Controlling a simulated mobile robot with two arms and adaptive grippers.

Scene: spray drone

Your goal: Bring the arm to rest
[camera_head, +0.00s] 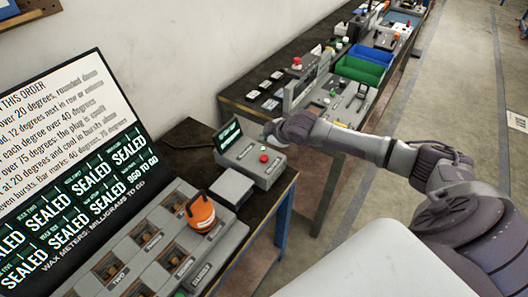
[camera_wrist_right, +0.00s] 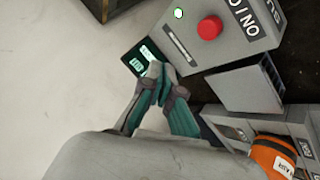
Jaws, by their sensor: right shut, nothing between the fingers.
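My right arm reaches in from the right in the head view. Its gripper (camera_head: 270,130) is over the back edge of the near bench, just above and beside a grey control box (camera_head: 268,174) with a red button and a small dark screen (camera_head: 228,134). In the right wrist view the teal-padded fingers (camera_wrist_right: 157,72) of this gripper are together with nothing between them. They overlap the lit screen (camera_wrist_right: 138,62) in that view; I cannot tell whether they touch it. My left gripper is not in view.
An orange container (camera_head: 201,213) stands on a grey panel with several square openings. A large screen (camera_head: 70,170) reading SEALED stands behind it. A grey block (camera_head: 231,187) lies beside the control box. A farther bench holds green (camera_head: 358,70) and blue bins. Open floor lies right.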

